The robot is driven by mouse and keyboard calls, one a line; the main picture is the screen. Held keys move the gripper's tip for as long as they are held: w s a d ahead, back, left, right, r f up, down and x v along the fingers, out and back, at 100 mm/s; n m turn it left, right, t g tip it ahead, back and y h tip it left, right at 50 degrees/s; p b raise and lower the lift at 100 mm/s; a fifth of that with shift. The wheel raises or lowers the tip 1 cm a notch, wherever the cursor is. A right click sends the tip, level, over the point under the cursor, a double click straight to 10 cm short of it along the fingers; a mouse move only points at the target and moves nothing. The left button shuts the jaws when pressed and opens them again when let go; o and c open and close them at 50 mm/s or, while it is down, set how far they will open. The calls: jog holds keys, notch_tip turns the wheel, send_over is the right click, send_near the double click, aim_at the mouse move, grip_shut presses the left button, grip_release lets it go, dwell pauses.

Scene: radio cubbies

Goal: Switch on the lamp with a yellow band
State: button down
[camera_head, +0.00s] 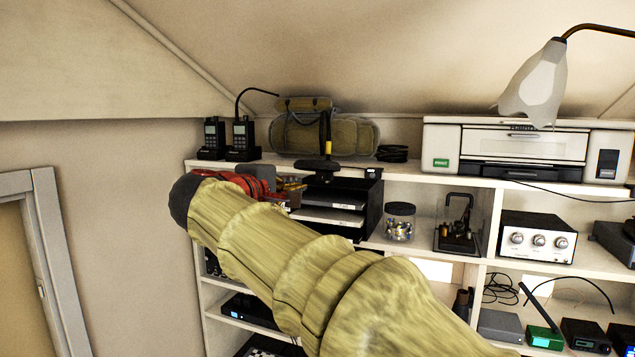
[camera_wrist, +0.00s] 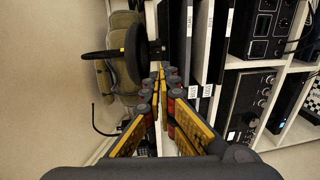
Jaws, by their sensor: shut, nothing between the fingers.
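The lamp with a yellow band (camera_head: 326,126) stands on the top shelf in front of an olive bag. It has a dark stem, the yellow band and a dark flat base. In the wrist view the lamp base (camera_wrist: 137,52) is a dark rounded shape left of the fingertips, with the stem running left. My gripper (camera_wrist: 158,72) is shut and empty, its yellow fingers close to the base; I cannot tell whether they touch. In the head view my gripper (camera_head: 297,189) shows partly behind my sleeved arm, just below and left of the base. No lit bulb is visible.
Black paper trays (camera_head: 335,207) stand just below the lamp. Two handheld radios (camera_head: 241,136) and the olive bag (camera_head: 355,137) share the top shelf. A printer (camera_head: 525,148) and a white-shaded lamp (camera_head: 540,85) are at right. A glass jar (camera_head: 399,221) stands right of the trays.

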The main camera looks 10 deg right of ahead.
aim_at(323, 174)
jog(key=shift+d, duration=0.1)
jog(key=p+x, duration=0.4)
jog(key=x, duration=1)
jog(key=shift+p, duration=0.4)
jog(key=shift+f, duration=0.15)
